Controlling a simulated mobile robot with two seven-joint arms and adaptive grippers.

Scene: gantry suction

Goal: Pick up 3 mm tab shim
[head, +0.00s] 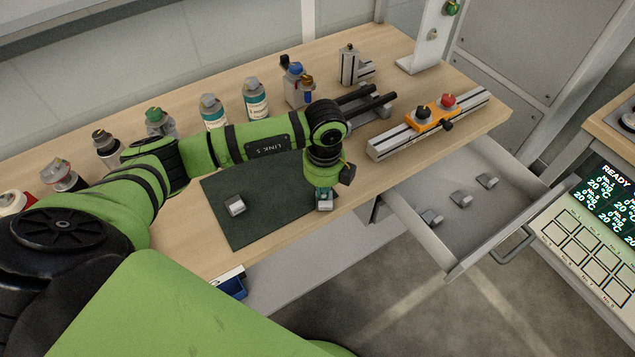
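Small grey tabbed pieces that look like shims lie apart in the open drawer (480,225): a near one (431,217), a middle one (460,198) and a far one (487,180). I cannot read their thickness, so I cannot tell which is the 3 mm one. My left gripper (324,202) points down over the right part of the dark green mat (265,222), left of the drawer. A small light grey piece shows at its tip; whether it is held or part of the gripper is unclear. My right gripper is out of view.
A small grey block (235,205) sits on the mat. An orange fixture (433,119) with knobs sits on a metal rail (390,142) behind the drawer. Bottles (256,98) line the bench's back. A control panel (590,240) stands at right.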

